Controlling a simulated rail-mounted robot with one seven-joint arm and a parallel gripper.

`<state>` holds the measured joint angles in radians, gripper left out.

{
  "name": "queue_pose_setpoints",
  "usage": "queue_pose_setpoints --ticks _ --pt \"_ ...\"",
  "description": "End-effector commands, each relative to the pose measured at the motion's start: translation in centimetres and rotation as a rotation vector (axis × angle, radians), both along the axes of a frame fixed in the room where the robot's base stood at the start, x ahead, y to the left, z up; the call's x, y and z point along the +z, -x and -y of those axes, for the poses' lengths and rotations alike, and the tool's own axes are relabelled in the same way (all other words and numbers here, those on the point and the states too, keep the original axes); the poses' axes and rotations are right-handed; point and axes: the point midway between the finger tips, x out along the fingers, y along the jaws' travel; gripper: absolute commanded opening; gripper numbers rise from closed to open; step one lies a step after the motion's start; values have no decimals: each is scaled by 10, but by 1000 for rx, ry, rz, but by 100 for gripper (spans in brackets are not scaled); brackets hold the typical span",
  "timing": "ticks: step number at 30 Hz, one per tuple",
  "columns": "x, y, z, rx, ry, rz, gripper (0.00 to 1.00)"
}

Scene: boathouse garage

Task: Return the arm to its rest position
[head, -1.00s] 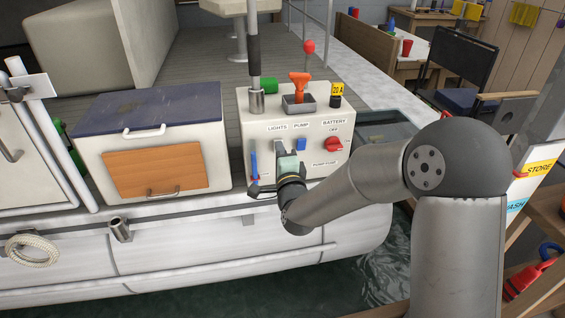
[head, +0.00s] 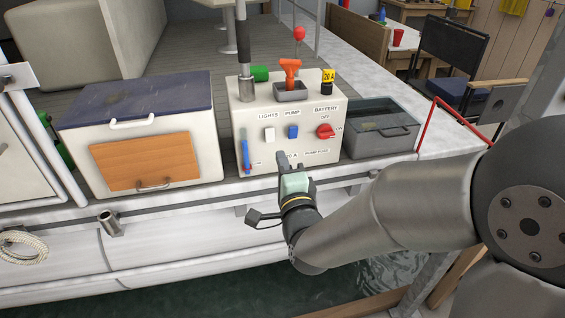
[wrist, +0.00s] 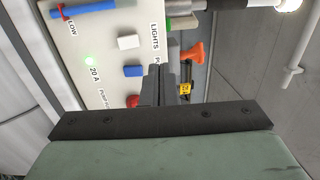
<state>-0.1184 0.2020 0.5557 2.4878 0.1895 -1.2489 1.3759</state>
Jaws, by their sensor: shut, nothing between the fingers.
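My gripper (head: 282,162) is shut and empty, in front of the lower part of the white switch panel (head: 257,109). In the head view its dark fingers overlap the panel's lower edge; whether they touch it I cannot tell. In the wrist view the shut fingers (wrist: 160,86) point at the panel (wrist: 84,37), which appears turned sideways. A white lights switch (head: 269,134), a blue pump switch (head: 293,131) and a red battery knob (head: 326,131) show on its face.
A grey lidded bin (head: 380,128) stands right of the panel. A box with a dark blue lid (head: 135,102) and wooden front stands left. An orange handle (head: 290,70) and a steel post (head: 246,86) rise from the panel top. Water (head: 330,290) lies below the hull.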

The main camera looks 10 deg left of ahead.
Motion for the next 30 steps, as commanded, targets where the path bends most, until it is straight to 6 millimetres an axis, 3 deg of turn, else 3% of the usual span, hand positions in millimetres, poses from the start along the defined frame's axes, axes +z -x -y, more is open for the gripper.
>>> queue_pose_setpoints --ticks 9,14,18,22,26,30 --pt "1 -2 2 -4 29 -7 0" --pt "-4 -8 23 -21 279 -82 0" --pt "-16 -5 68 -8 660 -220 0" --pt "-25 18 121 69 990 -381 0" --pt "-25 61 175 221 1256 -557 0" --pt "-15 121 222 452 1437 -725 0"
